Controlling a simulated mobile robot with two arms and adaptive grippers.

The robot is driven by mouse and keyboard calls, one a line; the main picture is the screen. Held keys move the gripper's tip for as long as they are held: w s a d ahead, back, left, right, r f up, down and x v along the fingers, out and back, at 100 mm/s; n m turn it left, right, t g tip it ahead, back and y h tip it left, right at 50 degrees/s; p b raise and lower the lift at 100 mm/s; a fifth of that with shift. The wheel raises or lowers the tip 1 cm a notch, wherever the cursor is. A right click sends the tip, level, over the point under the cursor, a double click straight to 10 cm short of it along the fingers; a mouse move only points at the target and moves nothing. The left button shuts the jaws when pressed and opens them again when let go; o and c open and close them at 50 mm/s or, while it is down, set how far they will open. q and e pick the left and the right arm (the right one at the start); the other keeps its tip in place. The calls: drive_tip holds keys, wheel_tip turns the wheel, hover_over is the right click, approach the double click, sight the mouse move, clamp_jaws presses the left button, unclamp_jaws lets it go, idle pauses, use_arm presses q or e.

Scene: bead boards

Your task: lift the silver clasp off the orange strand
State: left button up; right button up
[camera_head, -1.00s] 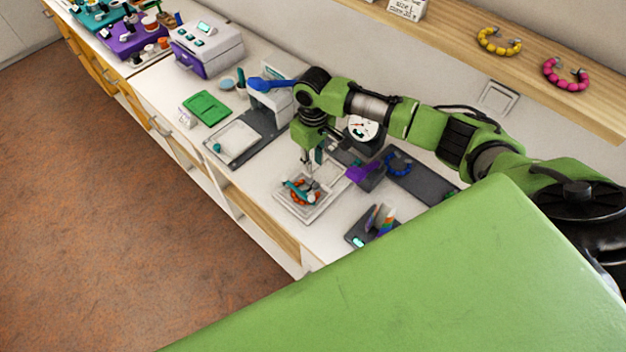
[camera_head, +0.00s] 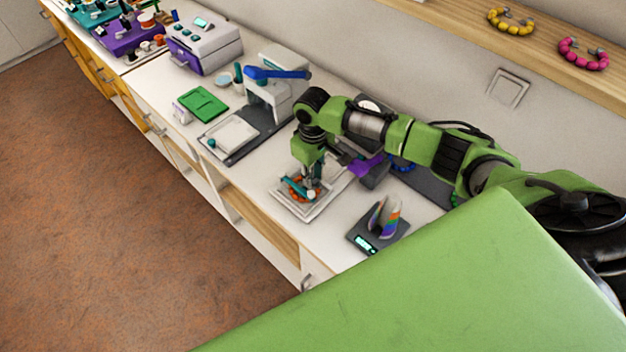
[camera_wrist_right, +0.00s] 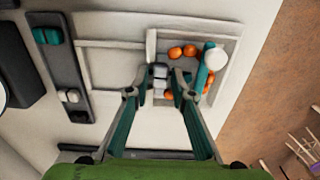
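The orange strand (camera_head: 312,194) lies in a white tray (camera_head: 302,214) on the counter. In the right wrist view its orange beads (camera_wrist_right: 190,50) show around the fingertips. A small silver piece, seemingly the clasp (camera_wrist_right: 160,72), lies between the two fingertips of my right gripper (camera_wrist_right: 160,82). The fingers are apart on either side of it, and I cannot tell whether they touch it. In the head view the right gripper (camera_head: 311,184) points down into the tray. A teal stick with a white round end (camera_wrist_right: 215,60) lies over the beads. My left gripper is not in view.
A small scale (camera_head: 362,243) with a rainbow-striped piece stands right of the tray. A purple piece (camera_head: 366,165) and a dark board (camera_head: 434,188) lie behind. A press with a blue lever (camera_head: 277,73) stands further left. The counter's front edge is close to the tray.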

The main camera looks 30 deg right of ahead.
sight(313, 179)
clamp_jaws()
drive_tip(key=shift+r+p, duration=0.45)
drive_tip(key=shift+p, duration=0.1)
idle(0.5)
drive_tip(key=shift+r, duration=0.1)
drive_tip(key=shift+r+p, duration=2.4)
drive_tip(key=shift+p, duration=0.35)
